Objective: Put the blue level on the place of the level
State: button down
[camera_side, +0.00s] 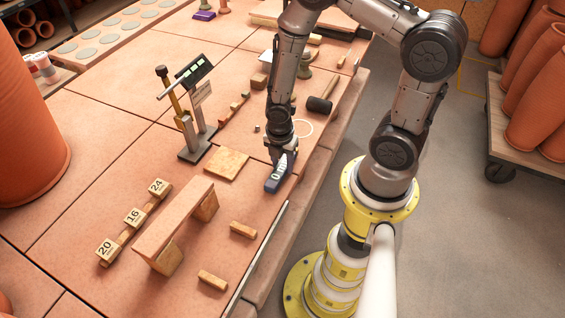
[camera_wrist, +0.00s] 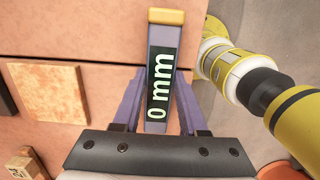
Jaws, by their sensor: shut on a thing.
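The blue level (camera_side: 276,181) is a bluish-purple bar with a dark display reading "0 mm". In the wrist view the level (camera_wrist: 160,70) points away from my gripper and has a tan cap at its far end. My gripper (camera_side: 283,158) is shut on the level, pointing down near the right edge of the tiled table. In the wrist view its fingers (camera_wrist: 158,105) lie on both sides of the level. I cannot tell whether the level touches the table. I cannot make out which spot is the place of the level.
A square wooden board (camera_side: 226,164) lies left of the level. A terracotta bridge (camera_side: 174,222) on wooden supports stands nearer, with two wooden blocks (camera_side: 243,230) to its right. A gauge stand (camera_side: 197,140) is behind left.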

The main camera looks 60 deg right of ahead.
jog(key=shift+f, duration=0.15)
jog(key=shift+c, duration=2.2)
grip_release()
notch_tip(320, 180, up, 12)
jog(key=a, duration=0.1)
notch_tip(320, 180, up, 14)
jog(key=m+t, duration=0.3)
jog(key=m, duration=0.6)
send_over(280, 168)
jog(key=s+a, duration=0.2)
jog(key=s+a+r+m+t+y, duration=0.1)
jog(key=s+a+r+m+t, duration=0.1)
jog(key=s+r+m, duration=0.5)
jog(key=shift+s+r+m+t, duration=0.3)
jog(key=shift+s+r+m, duration=0.1)
jog(key=shift+m, duration=0.6)
jog(key=shift+a, duration=0.1)
